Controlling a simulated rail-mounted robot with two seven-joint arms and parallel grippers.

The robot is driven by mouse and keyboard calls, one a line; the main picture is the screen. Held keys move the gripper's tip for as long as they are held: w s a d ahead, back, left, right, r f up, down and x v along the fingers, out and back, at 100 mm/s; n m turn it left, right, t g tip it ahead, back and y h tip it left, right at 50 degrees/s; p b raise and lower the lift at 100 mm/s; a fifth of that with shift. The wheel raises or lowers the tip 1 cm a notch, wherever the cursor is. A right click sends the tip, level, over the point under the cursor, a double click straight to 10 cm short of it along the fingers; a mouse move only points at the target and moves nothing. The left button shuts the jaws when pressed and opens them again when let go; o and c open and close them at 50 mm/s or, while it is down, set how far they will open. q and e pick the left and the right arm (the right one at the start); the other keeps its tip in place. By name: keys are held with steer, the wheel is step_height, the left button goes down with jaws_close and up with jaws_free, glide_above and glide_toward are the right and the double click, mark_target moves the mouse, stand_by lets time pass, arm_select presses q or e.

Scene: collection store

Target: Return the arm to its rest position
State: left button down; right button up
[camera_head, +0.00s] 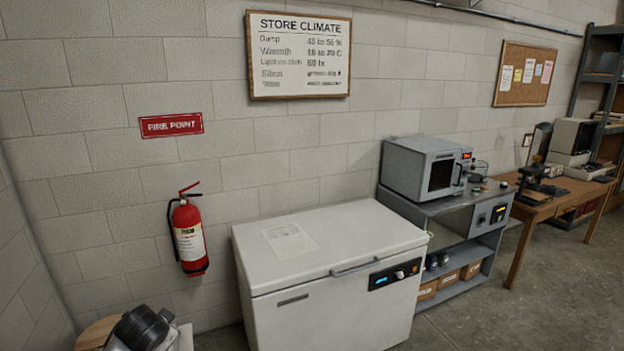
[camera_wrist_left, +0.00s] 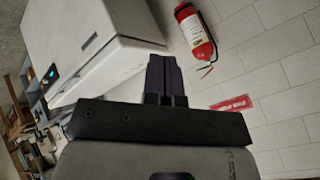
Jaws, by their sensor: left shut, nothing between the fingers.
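My left gripper (camera_wrist_left: 164,78) shows in the left wrist view with its dark fingers together and nothing between them. A dark and grey rounded part at the bottom left of the head view looks like my own arm, but no fingers show there. My right gripper is in neither view.
In the head view, the closed freezer (camera_head: 330,240) bears a paper sheet (camera_head: 290,240). The extinguisher (camera_head: 188,235) hangs left of it. A grey bench (camera_head: 440,205) with an oven (camera_head: 425,168) and a wooden table (camera_head: 545,205) stand right. The floor (camera_head: 560,300) at front right is clear.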

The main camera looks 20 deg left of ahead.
arm_select(q)
steer(key=s+d+f+m+t+h, duration=0.1)
steer(key=s+d+f+h, duration=0.1)
steer(key=s+d, duration=0.65)
steer(key=s+d+f+m+t+h, duration=0.1)
steer(key=s+d+f+m+t, duration=0.15)
steer(key=d, duration=1.05)
steer(key=s+d+f+n+g+h, duration=0.1)
steer(key=s+d+f+g+h, duration=0.15)
steer(key=s+d+f, duration=0.6)
steer(key=s+d+f+n+g+h, duration=0.15)
steer(key=s+f+g, duration=0.3)
steer(key=s, duration=0.95)
step_height(320, 180, up, 28)
steer(key=y+p, duration=0.1)
steer(key=p, duration=2.8)
steer(key=shift+a+r+t, duration=0.2)
steer(key=shift+a+t, duration=0.25)
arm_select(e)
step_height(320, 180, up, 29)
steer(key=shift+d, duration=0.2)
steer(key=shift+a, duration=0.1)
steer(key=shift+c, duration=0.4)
